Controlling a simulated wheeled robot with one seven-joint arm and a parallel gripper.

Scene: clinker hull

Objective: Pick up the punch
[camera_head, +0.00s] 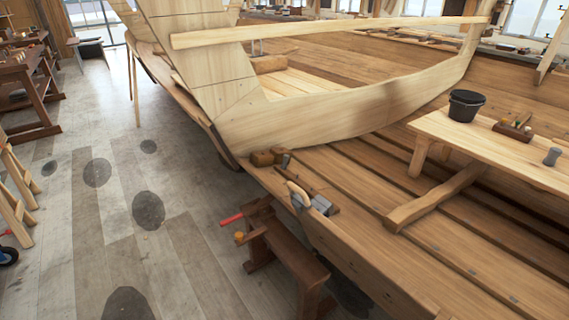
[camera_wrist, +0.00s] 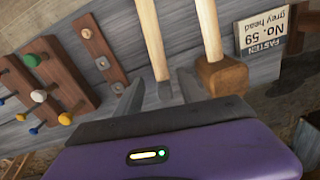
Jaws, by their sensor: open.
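I cannot tell for sure which thing is the punch. In the wrist view my gripper (camera_wrist: 159,85) shows its dark fingers spread open, with nothing seen held. Beyond the fingers is a tool with a pale wooden handle (camera_wrist: 151,35) and a grey metal end, partly hidden by my gripper. Just right of it is a mallet with a brown wooden head (camera_wrist: 222,76). My gripper is not seen in the head view. There, a brown rack with small tools (camera_head: 512,128) and a grey waisted object (camera_head: 552,157) stand on a pale plank table.
In the wrist view, wooden racks hold colour-headed pegs (camera_wrist: 40,96) at left. An upside-down sign (camera_wrist: 264,38) reads "FASTEN No. 59 grey head". In the head view, a black bucket (camera_head: 465,106) stands on the plank table (camera_head: 480,150). A small bench (camera_head: 290,252) stands beside the hull; floor left is open.

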